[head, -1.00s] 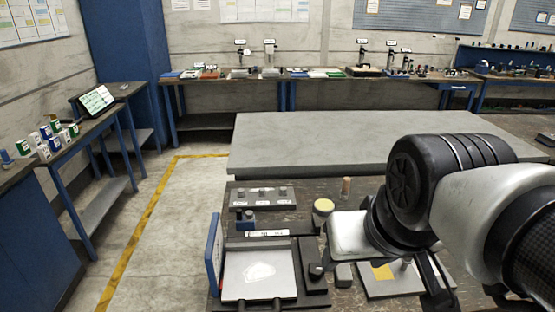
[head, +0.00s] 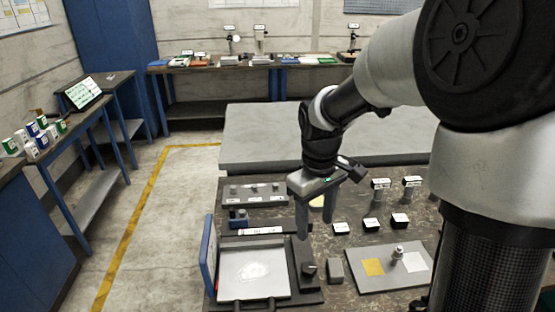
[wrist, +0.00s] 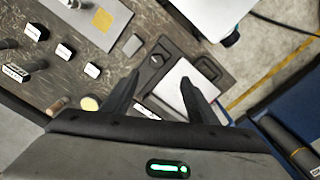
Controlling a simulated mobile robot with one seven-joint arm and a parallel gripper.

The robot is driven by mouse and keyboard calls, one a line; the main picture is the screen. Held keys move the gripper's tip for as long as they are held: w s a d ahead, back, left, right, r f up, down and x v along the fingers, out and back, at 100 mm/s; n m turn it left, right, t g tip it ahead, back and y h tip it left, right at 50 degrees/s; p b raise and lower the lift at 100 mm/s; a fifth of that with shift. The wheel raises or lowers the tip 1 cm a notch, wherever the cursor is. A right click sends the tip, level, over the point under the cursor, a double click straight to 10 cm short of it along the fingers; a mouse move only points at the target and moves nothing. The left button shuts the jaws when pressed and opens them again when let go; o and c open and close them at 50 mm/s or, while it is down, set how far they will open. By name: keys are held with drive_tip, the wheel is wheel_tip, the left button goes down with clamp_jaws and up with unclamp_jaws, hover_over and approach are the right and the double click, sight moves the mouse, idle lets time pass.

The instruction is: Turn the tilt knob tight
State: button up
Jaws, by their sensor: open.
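A dark round knob (head: 308,268), which I take to be the tilt knob, stands on the right side of a dark stand (head: 308,292) holding a pale square plate (head: 235,288). It also shows small in the wrist view (wrist: 156,60). Whether it is tight cannot be seen. My gripper (head: 316,225) points down, its fingers spread and empty, above and behind the knob. In the wrist view my gripper (wrist: 160,80) has its fingertips apart, with the knob and plate beyond them. No finger appears to touch the knob.
A blue panel (head: 208,255) stands upright left of the plate. A small grey block (head: 335,270) sits right of the knob. Further right are a grey board (head: 372,285) with a metal post (head: 397,257) and several labelled black blocks. A knob rack (head: 255,203) lies behind.

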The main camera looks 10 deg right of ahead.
drive_tip(key=w+f, duration=0.1)
drive_tip(key=w, duration=0.1)
drive_tip(key=b, duration=0.2)
approach(309, 267)
drive_tip(key=shift+n, duration=0.4)
drive_tip(key=f, duration=0.8)
drive_tip(key=shift+d+f, duration=0.15)
drive_tip(key=shift+d, duration=0.05)
drive_tip(key=c, duration=1.1)
drive_tip(key=shift+o, duration=0.2)
